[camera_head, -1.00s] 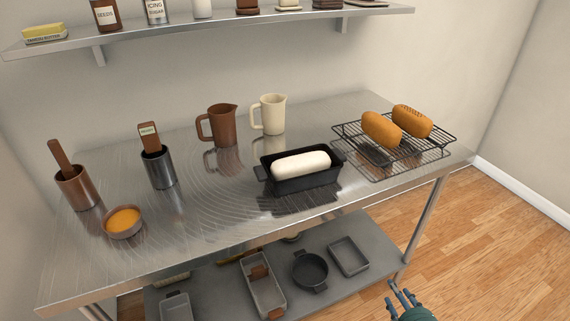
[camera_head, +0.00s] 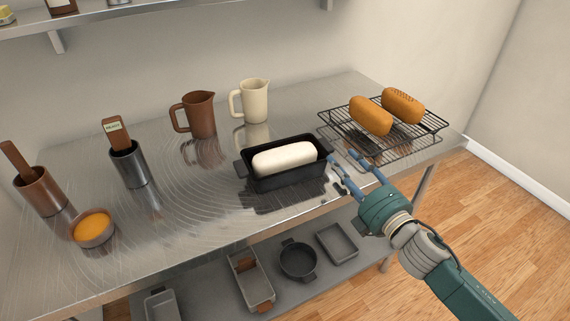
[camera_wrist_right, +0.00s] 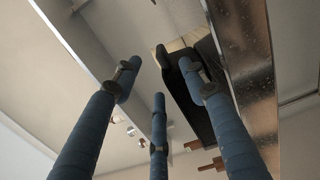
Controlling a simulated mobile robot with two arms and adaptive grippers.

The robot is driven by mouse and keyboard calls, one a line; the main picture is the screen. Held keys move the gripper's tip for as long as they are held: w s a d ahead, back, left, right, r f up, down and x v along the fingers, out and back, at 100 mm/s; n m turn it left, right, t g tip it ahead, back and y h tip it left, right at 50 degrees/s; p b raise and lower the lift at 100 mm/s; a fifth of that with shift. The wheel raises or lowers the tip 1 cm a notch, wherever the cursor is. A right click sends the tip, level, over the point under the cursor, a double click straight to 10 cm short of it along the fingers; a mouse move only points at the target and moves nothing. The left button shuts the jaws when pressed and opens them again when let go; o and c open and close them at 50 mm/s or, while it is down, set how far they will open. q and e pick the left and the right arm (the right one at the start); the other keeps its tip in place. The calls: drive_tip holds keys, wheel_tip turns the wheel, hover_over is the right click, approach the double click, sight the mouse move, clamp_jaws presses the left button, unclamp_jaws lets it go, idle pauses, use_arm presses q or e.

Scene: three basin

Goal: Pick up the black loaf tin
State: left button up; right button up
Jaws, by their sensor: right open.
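The black loaf tin (camera_head: 292,181) stands upright on the steel table with a pale loaf of dough (camera_head: 284,158) in it. It has a handle at each short end; the right one is partly hidden by my fingers. My right gripper (camera_head: 343,157) is open and empty, its blue fingertips at the tin's right end. I cannot tell whether they touch it. In the right wrist view the spread fingers (camera_wrist_right: 158,78) show with the dark tin (camera_wrist_right: 190,100) beyond them. My left gripper is not in view.
A wire rack (camera_head: 410,138) with two brown loaves stands close behind my right gripper. A brown jug (camera_head: 197,114) and a cream jug (camera_head: 254,101) stand behind the tin. An orange-filled bowl (camera_head: 93,229) and utensil pots are at left. Other tins lie on the lower shelf (camera_head: 215,282).

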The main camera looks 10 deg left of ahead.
sight(328, 151)
drive_tip(key=shift+w+a, duration=0.2)
drive_tip(key=shift+w, duration=0.05)
drive_tip(key=x, duration=0.2)
drive_tip(key=b+x, duration=0.1)
drive_tip(key=x, duration=0.2)
drive_tip(key=shift+s+a+f, duration=0.1)
drive_tip(key=shift+s+a, duration=0.1)
drive_tip(key=shift+a, duration=0.1)
clamp_jaws()
